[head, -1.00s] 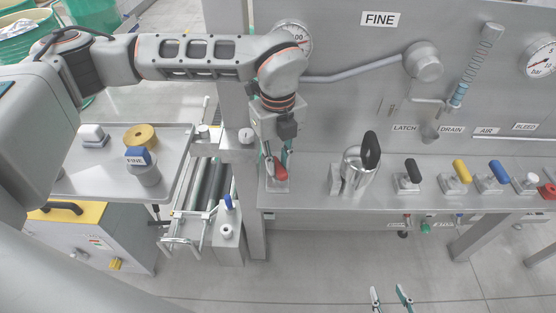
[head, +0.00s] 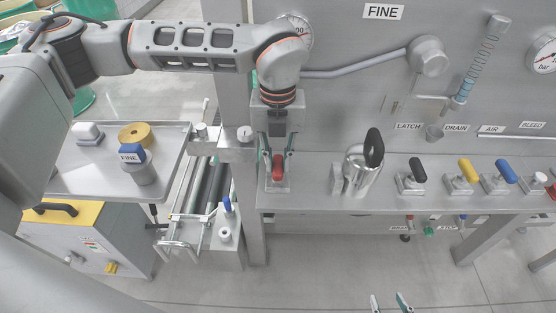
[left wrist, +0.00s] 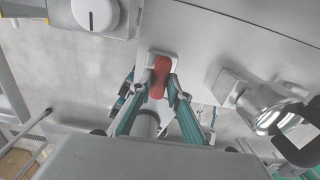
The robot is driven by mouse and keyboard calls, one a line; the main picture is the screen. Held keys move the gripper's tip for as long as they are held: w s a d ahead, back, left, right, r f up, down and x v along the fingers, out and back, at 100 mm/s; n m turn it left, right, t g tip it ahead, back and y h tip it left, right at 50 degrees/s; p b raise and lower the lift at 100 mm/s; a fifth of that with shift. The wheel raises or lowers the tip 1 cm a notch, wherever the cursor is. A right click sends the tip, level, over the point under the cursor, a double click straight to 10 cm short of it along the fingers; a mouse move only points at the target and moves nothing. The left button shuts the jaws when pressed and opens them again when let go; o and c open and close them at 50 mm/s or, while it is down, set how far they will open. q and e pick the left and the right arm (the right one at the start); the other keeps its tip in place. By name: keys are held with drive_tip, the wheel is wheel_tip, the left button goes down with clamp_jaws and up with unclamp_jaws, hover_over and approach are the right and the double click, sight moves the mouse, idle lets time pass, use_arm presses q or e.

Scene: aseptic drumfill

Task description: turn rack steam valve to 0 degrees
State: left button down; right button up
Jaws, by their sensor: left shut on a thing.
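A valve with a red handle (head: 278,168) stands at the left end of the steel shelf, below a round gauge; I take it as the rack steam valve. Its handle points roughly toward the front edge. My left gripper (head: 277,157) comes down from above, one teal finger on each side of the handle, shut on it. In the left wrist view the fingertips (left wrist: 160,88) flank the red handle (left wrist: 159,78). The valve's base is partly hidden. My right gripper (head: 390,302) shows only its fingertips at the bottom edge, apart and with nothing between them.
A steel jug (head: 362,172) with a black handle stands right of the valve. Black (head: 416,170), yellow (head: 467,170) and blue (head: 505,171) levers follow along the shelf. A tray (head: 75,183) with a FINE-labelled container is at the left. The upright panel (head: 350,100) is behind.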

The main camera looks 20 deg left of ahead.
use_arm(q)
drive_tip(key=shift+r, duration=0.1)
idle(0.3)
drive_tip(key=c, duration=1.9)
unclamp_jaws()
